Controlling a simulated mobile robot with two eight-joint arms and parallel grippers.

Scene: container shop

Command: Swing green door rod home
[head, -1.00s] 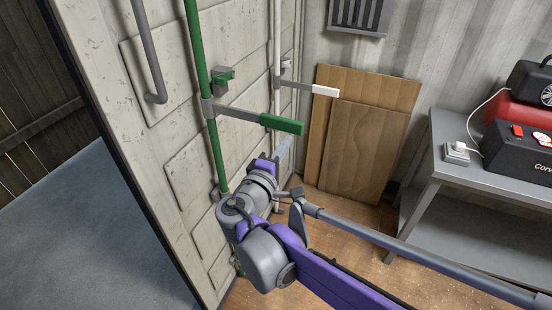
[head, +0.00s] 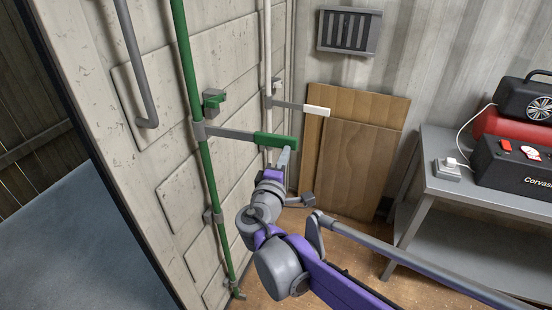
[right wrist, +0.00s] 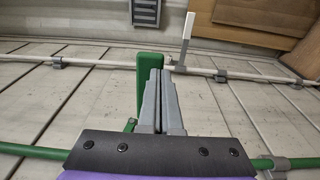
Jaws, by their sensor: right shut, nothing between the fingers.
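The green door rod (head: 187,60) runs upright along the pale door panel. From it a grey lever with a green grip (head: 275,140) sticks out away from the door; the grip also shows in the right wrist view (right wrist: 149,66). A green-topped catch (head: 214,98) sits on the door just above the lever. My right gripper (head: 285,158) is shut and empty. Its fingertips are right beside the green grip's outer end, just below it in the head view; I cannot tell if they touch. My left gripper is out of view.
A second, white rod (head: 267,50) carries a lever with a white grip (head: 316,111) farther back. Wooden boards (head: 360,160) lean on the back wall. A grey bench (head: 435,183) with boxes stands at the right. Open floor lies left, outside the door.

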